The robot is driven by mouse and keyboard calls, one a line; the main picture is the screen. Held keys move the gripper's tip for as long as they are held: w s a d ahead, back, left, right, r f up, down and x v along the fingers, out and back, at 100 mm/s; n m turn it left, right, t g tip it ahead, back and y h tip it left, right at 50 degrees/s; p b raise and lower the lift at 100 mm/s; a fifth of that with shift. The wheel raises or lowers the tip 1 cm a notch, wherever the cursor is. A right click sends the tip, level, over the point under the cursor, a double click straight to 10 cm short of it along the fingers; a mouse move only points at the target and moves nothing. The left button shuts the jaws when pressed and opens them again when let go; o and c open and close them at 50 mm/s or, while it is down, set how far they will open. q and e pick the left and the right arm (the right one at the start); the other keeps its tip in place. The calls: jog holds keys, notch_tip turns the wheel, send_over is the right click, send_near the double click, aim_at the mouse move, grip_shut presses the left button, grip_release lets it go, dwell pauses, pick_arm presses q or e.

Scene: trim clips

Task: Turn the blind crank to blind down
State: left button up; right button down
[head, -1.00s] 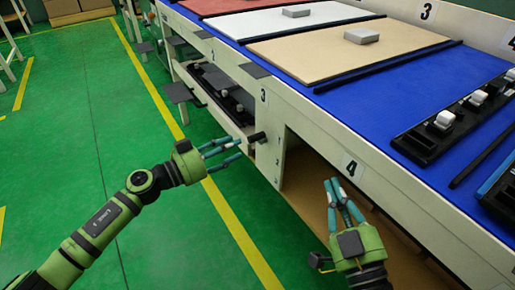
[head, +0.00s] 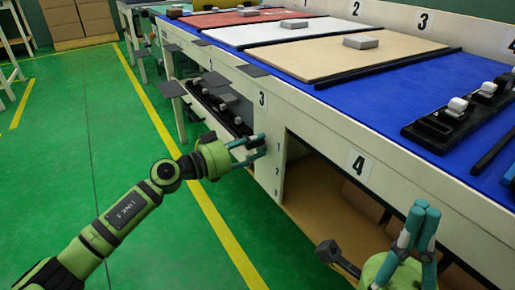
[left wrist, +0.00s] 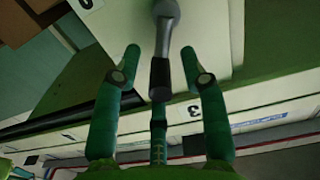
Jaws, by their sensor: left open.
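The blind crank, a grey arm with a black grip (left wrist: 160,78), shows in the left wrist view, in front of a pale panel. My left gripper (left wrist: 161,55) is open, with one finger on each side of the black grip and a visible gap on both sides.
The long bench with a blue top (head: 345,82) carries boards and black clip fixtures (head: 455,112). An open bay (head: 320,200) lies under it, right of the end panel. A shelf with dark parts (head: 215,105) is at left. The green floor (head: 75,130) is clear.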

pick_arm(q)
jog(key=shift+w+d, duration=0.45)
jog(key=shift+d, duration=0.15)
grip_shut()
